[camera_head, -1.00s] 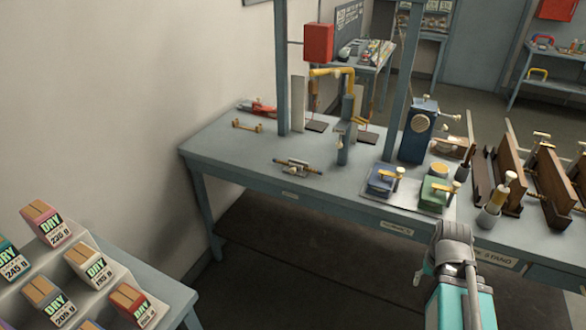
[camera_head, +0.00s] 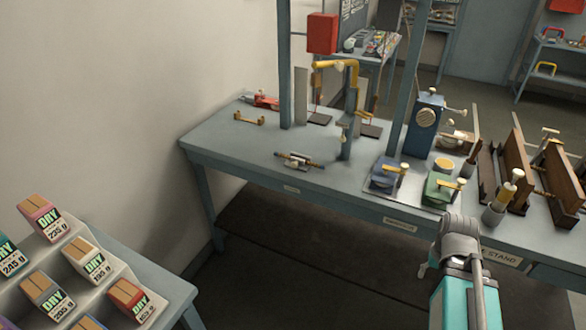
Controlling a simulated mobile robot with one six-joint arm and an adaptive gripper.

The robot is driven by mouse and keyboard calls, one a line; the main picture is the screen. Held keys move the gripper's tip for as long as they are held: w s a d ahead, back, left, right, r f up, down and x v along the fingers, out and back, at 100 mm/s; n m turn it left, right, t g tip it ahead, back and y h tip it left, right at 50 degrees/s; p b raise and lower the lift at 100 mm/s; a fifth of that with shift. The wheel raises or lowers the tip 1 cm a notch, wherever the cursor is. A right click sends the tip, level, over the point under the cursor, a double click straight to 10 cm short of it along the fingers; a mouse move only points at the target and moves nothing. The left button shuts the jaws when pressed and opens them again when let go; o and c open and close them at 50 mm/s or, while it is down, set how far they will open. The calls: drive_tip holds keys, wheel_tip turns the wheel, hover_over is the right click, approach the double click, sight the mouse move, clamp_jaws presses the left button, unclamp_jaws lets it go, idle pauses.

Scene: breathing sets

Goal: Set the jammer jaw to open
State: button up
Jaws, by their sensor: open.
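No part in view is clearly marked as the jammer, and its jaw cannot be told at this size. A small metal clamp-like tool (camera_head: 299,161) with a brown rod lies on the front left of the grey-blue bench (camera_head: 232,165). A red-handled tool (camera_head: 262,101) lies near the back left of the bench. A post with a yellow arm (camera_head: 347,67) stands to the right of them. My teal and grey arm (camera_head: 466,290) rises at the lower right, in front of the bench. My gripper's fingers do not show.
A blue upright block (camera_head: 425,122), a blue device (camera_head: 387,174), a green device (camera_head: 442,188) and brown wooden racks (camera_head: 513,168) crowd the bench's right side. Labelled DRY boxes (camera_head: 88,258) stand lower left. Floor (camera_head: 285,255) shows between the tables.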

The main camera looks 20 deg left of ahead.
drive_tip(key=shift+o, duration=1.1)
drive_tip(key=w+a+f+m+t+h+b, duration=0.1)
drive_tip(key=w+a+f+t+h+b, duration=0.2)
drive_tip(key=w+a+b, duration=0.45)
drive_tip(key=w+a+f+t+h+b, duration=0.1)
drive_tip(key=w+a+t+h+b, duration=0.3)
drive_tip(key=w+a, duration=0.65)
drive_tip(key=a+r+n+t+y+b, duration=0.1)
drive_tip(key=a+t+b, duration=0.3)
drive_tip(key=a, duration=1.3)
drive_tip(key=s+a+r+n+t+y+b, duration=0.1)
drive_tip(key=a+t+y+b, duration=0.3)
drive_tip(key=a, duration=1.3)
drive_tip(key=r+n+t, duration=0.1)
drive_tip(key=t, duration=0.2)
drive_tip(key=shift+s+a, duration=0.2)
drive_tip(key=shift+s, duration=0.05)
drive_tip(key=shift+r, duration=0.1)
